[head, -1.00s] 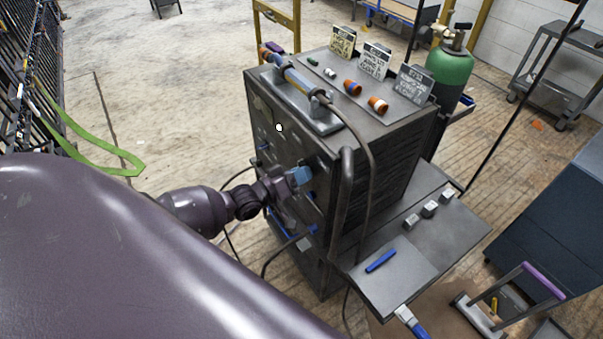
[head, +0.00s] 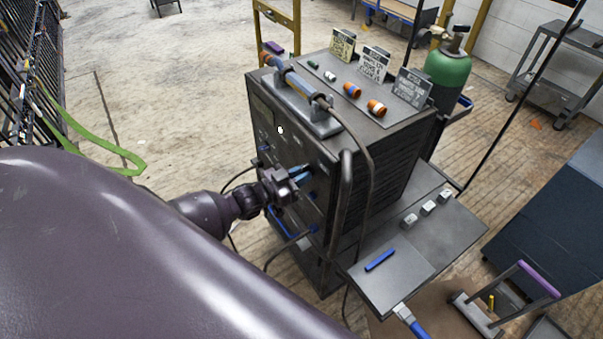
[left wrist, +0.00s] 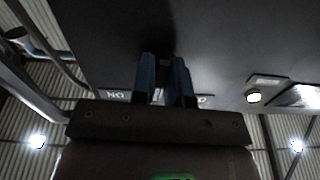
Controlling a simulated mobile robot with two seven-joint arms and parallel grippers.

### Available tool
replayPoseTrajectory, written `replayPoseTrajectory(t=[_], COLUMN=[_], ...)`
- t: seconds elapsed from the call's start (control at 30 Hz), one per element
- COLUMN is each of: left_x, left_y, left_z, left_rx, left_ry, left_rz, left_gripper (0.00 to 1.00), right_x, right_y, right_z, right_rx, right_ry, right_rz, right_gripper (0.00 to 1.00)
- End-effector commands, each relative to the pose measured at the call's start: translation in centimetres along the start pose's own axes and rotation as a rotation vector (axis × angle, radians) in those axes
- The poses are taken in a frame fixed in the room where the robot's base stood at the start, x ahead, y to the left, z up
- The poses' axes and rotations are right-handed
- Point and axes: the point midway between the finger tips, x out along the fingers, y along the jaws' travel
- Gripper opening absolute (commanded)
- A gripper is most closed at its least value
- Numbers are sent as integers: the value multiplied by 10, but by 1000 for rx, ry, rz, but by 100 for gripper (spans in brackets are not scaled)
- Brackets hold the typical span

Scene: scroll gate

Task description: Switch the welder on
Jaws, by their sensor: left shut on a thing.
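The welder (head: 395,160) is a dark box-shaped machine standing in mid-view. My left gripper (head: 300,172) is at its front panel, with the blue fingertips against the panel. In the left wrist view, the gripper (left wrist: 165,75) is shut on a small part at the panel (left wrist: 235,45), taken as the switch, which the fingers mostly hide. An upside-down "ON" label (left wrist: 116,95) shows beside one finger, and a second label (left wrist: 205,99) is partly hidden beside the other. The switch's position cannot be told. My right gripper is out of view.
A torch (head: 290,80) lies in a holder on top, with its cable hanging over the front edge near a handle (head: 341,205). A side shelf (head: 440,250) sticks out right. A green cylinder (head: 447,69) stands behind. Open floor lies left.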

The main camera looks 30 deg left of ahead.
Motion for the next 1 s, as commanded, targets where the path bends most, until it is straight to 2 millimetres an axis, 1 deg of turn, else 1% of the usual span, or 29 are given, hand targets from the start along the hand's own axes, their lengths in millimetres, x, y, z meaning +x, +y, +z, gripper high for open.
replayPoseTrajectory(t=[0.03, 0.2, 0.5, 0.7, 1.0], left_x=[0, 0, 0, 0, 0], left_y=[0, -1, -2, -3, -3], left_z=[-1, -1, -1, -1, -1], left_rx=[42, 201, 442, 550, 624], left_ry=[1, 1, 1, 1, 1], left_rz=[-1, -1, -1, -1, 0], left_gripper=[0, 0, 0, 0, 0], right_x=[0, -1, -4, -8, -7], right_y=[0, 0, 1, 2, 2], right_z=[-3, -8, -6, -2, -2], right_rx=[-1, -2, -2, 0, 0], right_ry=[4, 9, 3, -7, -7], right_rz=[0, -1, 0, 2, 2], right_gripper=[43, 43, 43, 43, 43])
